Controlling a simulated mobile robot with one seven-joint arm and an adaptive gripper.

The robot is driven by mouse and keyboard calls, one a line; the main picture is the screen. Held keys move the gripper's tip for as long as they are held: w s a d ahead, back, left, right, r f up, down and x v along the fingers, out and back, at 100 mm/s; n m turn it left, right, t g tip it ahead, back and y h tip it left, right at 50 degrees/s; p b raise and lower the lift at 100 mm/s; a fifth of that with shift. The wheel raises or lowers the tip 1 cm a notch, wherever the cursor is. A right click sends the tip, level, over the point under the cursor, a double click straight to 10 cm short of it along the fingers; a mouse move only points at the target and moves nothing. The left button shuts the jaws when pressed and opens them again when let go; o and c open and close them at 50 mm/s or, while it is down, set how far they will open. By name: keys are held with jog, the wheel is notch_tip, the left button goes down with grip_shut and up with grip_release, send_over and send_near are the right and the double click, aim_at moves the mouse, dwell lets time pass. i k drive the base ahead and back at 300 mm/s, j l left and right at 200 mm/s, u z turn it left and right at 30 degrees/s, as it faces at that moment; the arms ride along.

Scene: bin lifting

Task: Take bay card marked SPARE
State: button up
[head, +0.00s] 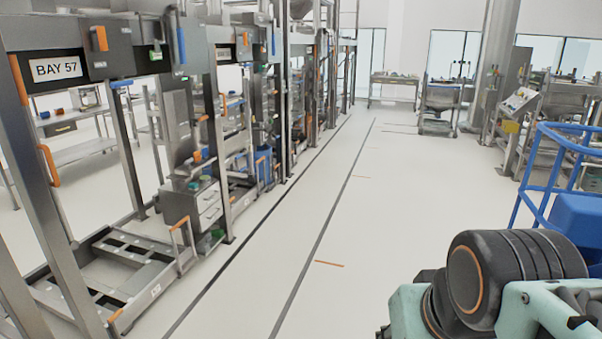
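A white card reading BAY 57 (56,69) is fixed to the dark top beam of the nearest bay frame at the left. A smaller white card (223,53) is on the beam of the bay behind it, too small to read. I cannot make out the word SPARE on any card. My arm (500,285) shows at the bottom right, with black and teal links. My gripper is not in view.
The nearest bay frame (38,190) has a low empty floor cradle (110,262). More bays line the left side. The pale aisle floor (345,230) is clear. A blue railing (548,165) stands at the right; carts (440,105) and benches stand farther back.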

aim_at(204, 152)
jog(key=i+z, duration=0.2)
jog(key=i, duration=1)
jog(key=i+l+u, duration=0.1)
jog(key=i+u, duration=0.3)
jog(key=i, duration=0.75)
jog(key=i+u, duration=0.35)
jog(key=i, duration=0.15)
jog(key=i+u, duration=0.35)
jog(key=i, duration=0.2)
jog(key=i+u, duration=0.25)
jog(key=i, duration=0.3)
jog(key=i+l+u, duration=0.2)
jog(key=i, duration=0.35)
jog(key=j, duration=0.1)
